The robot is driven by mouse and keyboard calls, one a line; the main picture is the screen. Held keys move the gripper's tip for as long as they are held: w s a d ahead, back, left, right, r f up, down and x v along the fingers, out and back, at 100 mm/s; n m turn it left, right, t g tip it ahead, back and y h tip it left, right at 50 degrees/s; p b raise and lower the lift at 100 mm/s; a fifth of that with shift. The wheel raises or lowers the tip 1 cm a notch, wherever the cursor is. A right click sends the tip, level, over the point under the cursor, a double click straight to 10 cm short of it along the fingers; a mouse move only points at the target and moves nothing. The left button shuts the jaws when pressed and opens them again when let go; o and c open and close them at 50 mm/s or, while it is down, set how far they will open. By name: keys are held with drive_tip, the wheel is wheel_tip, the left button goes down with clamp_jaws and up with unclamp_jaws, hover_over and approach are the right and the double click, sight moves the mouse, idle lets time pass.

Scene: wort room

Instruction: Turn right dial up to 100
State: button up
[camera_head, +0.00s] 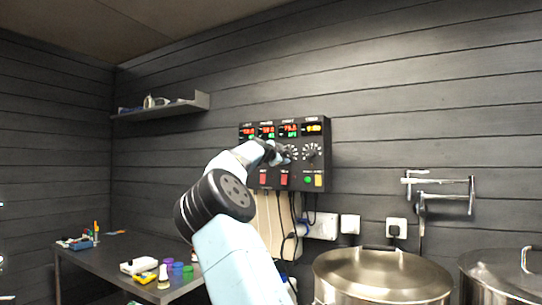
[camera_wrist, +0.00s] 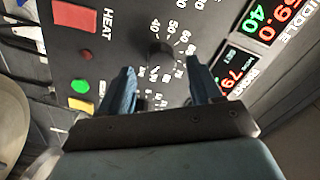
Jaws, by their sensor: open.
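The control panel (camera_head: 248,160) hangs on the dark plank wall. It has two dials side by side with white scale marks; the right dial (camera_head: 311,153) is clear to see. My gripper (camera_head: 280,155) is at the panel, over the left dial and left of the right dial in the head view. In the wrist view my gripper (camera_wrist: 163,82) is open, with one blue finger on each side of the picture's middle. A black knob (camera_wrist: 158,52) shows just past the fingertips, with white numbers around it. I cannot tell whether the fingers touch it. The pointer setting is not readable.
Lit displays (camera_wrist: 235,75) and a red HEAT switch (camera_wrist: 75,16) are on the panel, with a green button (camera_wrist: 80,87) near the dials. Cables hang below. A metal kettle (camera_head: 382,276) stands at lower right, and a table (camera_head: 100,262) at lower left.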

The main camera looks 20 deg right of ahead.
drive_tip(key=v, duration=1.1)
drive_tip(key=shift+f, duration=0.15)
drive_tip(key=shift+s, duration=0.1)
idle(0.3)
drive_tip(key=s+d+f+n+g+y, duration=0.15)
drive_tip(key=s+d+f, duration=0.25)
drive_tip(key=d+f, duration=0.4)
drive_tip(key=s+d+f+g+y, duration=0.25)
drive_tip(key=s+d+f, duration=0.25)
drive_tip(key=f, duration=0.4)
drive_tip(key=s+a+f+n+y, duration=0.1)
drive_tip(key=s+f+n+y, duration=0.1)
drive_tip(key=s+f+y, duration=0.3)
drive_tip(key=s+a+f+n+y, duration=0.2)
drive_tip(key=s+a+f+n, duration=0.3)
drive_tip(key=s+a+n, duration=0.4)
drive_tip(key=s+a+f+n+g+y, duration=0.1)
drive_tip(key=s+a+f+n+y, duration=0.2)
drive_tip(key=s+a+n, duration=0.7)
drive_tip(key=s+a+f, duration=0.1)
drive_tip(key=s+a, duration=0.4)
drive_tip(key=s, duration=0.4)
drive_tip(key=s+a+f, duration=0.1)
drive_tip(key=s+a, duration=0.5)
drive_tip(key=s, duration=0.3)
